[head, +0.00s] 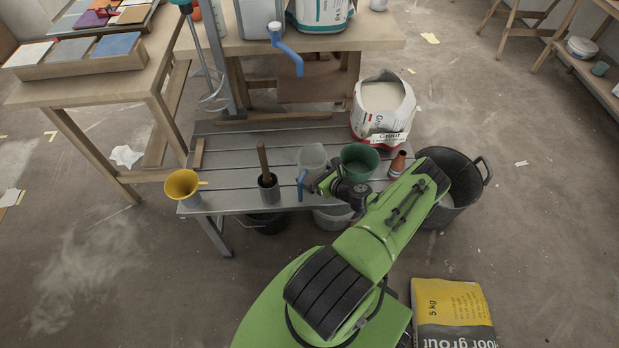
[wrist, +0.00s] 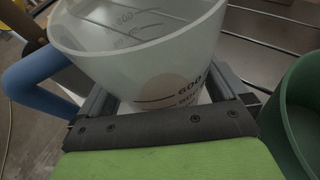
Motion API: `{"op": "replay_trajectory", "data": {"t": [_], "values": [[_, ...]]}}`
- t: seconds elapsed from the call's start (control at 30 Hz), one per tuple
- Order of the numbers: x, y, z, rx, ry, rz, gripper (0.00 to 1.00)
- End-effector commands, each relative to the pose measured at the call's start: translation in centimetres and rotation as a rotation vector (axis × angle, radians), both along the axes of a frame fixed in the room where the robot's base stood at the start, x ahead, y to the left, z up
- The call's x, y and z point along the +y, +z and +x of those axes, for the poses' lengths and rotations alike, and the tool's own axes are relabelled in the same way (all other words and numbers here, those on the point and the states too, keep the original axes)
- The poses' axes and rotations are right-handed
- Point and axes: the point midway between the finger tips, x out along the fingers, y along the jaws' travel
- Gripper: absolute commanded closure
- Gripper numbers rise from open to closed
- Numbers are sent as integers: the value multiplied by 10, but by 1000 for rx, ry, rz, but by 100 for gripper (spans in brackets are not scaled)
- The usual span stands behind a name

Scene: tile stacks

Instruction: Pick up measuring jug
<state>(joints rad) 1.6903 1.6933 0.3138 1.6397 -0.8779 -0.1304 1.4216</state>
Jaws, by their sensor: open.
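The measuring jug (head: 312,157) is a translucent, pale container with a blue handle, upright on the slatted bench. In the wrist view the jug (wrist: 150,60) fills the middle, with dark volume marks and its blue handle at the left. My gripper (head: 318,183) is at the jug's near side in the head view. In the wrist view my gripper (wrist: 163,95) is open, with one finger on each side of the jug's body. Whether the fingers touch the jug is hard to tell. The jug's lower part is hidden by my gripper.
A green pot (head: 359,161) stands close to the jug's right, also in the wrist view (wrist: 302,115). A dark pot with a wooden handle (head: 268,185) is left, then a yellow funnel (head: 183,185). A grout bag (head: 383,105) and terracotta bottle (head: 397,163) stand right.

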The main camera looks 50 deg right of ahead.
Motion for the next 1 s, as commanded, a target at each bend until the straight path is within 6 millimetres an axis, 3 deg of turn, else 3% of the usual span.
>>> {"op": "replay_trajectory", "data": {"t": [0.23,0.53,0.83,1.0], "values": [[-1,-1,4,1,0,-1,0],[-1,-1,4,0,0,-1,43],[-1,2,4,0,0,-1,43],[-1,14,4,-1,1,-2,43]]}}
